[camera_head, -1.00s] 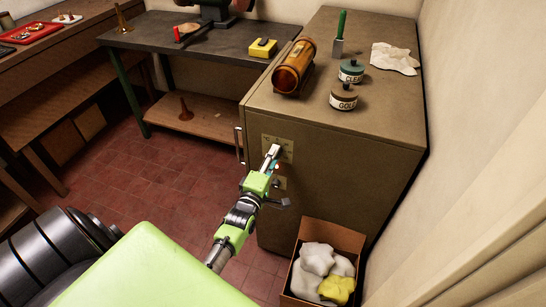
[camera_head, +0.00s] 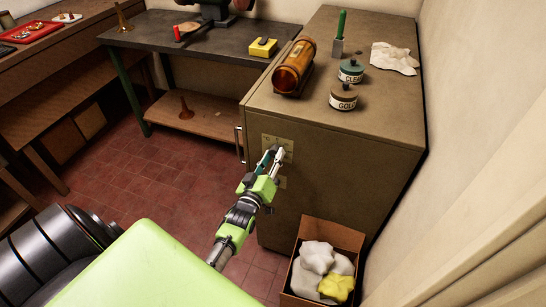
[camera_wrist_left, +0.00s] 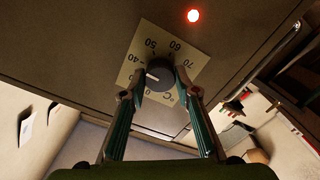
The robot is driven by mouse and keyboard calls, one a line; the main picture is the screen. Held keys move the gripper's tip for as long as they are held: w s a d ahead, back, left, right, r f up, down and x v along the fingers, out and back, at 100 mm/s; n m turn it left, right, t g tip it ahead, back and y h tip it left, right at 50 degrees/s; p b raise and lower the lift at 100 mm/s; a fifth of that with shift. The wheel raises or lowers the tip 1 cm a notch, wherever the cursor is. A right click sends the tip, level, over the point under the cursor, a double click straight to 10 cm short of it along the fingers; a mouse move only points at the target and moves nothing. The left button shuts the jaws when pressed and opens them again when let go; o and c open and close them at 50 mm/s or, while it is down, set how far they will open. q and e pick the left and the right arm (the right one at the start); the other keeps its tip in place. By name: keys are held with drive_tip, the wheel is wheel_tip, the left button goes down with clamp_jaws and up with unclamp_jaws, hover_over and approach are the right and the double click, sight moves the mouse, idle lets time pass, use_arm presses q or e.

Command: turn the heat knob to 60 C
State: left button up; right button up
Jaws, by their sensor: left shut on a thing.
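The heat knob (camera_wrist_left: 160,84) is dark and round, with a white pointer mark, on a pale dial plate (camera_wrist_left: 196,60) on the brown cabinet's front. In the left wrist view the numbers 40, 50, 60 and 70 show; a lower number is partly hidden by a finger. The mark points left, below 40 and well away from 60. My left gripper (camera_wrist_left: 161,88) is shut on the knob, one finger on each side. In the head view the left gripper (camera_head: 277,156) is at the plate and hides the knob. My right gripper is not in view.
A vertical handle (camera_head: 239,145) is left of the plate. A cardboard box (camera_head: 334,234) of rags stands on the floor at the cabinet's foot. A brown cylinder (camera_head: 294,68) and jars stand on the cabinet top (camera_head: 385,108).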

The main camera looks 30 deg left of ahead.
use_arm(q)
drive_tip(key=m, duration=0.9)
drive_tip(key=shift+f, duration=0.1)
drive_tip(key=m+b, duration=0.1)
drive_tip(key=m, duration=0.3)
drive_tip(key=shift+m, duration=0.4)
drive_tip(key=shift+m+b, duration=0.65)
drive_tip(key=shift+m, duration=1.15)
drive_tip(key=o, duration=1.1)
